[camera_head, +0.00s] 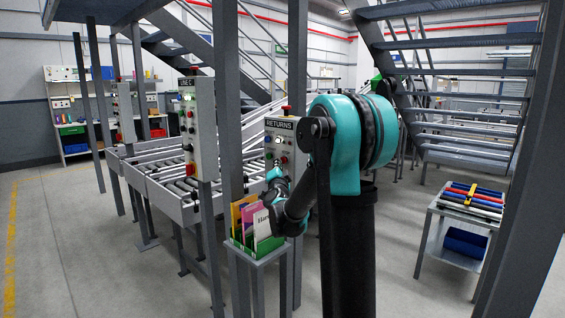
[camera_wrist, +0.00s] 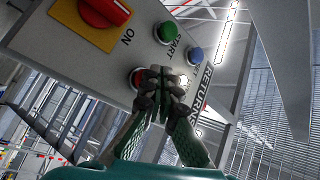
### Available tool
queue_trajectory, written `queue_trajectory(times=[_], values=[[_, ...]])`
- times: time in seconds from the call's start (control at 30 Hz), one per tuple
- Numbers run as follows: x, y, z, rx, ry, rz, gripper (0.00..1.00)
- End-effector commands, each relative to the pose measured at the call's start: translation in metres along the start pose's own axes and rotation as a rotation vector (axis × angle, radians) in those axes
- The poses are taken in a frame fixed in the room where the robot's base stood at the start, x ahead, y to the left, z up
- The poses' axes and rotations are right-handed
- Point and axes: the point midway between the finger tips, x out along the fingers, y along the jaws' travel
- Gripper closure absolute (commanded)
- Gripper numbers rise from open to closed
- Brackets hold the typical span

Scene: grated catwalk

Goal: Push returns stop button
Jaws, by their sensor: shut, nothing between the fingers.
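The grey RETURNS control box (camera_head: 279,129) stands on a post behind my arm in the head view. It fills the upper middle of the wrist view (camera_wrist: 105,55), seen tilted. A red button (camera_wrist: 137,77) on its face is partly covered by my fingertips, and its label is hidden. A green START button (camera_wrist: 166,33) and a blue button (camera_wrist: 194,55) sit beside it. A red rotary switch (camera_wrist: 104,12) on a yellow plate is at the upper left. My gripper (camera_wrist: 164,82) is shut and empty, right over the red button's edge. I cannot tell whether it touches.
A green bin with folders (camera_head: 257,241) stands below the box. A second control box (camera_head: 198,125) and roller conveyors (camera_head: 175,183) are to the left. A small cart (camera_head: 460,220) stands at the right. Grey posts rise close by.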

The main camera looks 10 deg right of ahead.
Motion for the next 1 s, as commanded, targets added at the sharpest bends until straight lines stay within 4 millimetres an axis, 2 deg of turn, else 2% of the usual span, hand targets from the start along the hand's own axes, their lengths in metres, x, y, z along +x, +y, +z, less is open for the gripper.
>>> queue_trajectory(times=[0.5, 1.0], values=[[-0.007, -0.005, 0.006, 0.001, -0.002, 0.000, 1.00], [-0.036, -0.027, 0.028, 0.001, -0.003, -0.001, 1.00]])
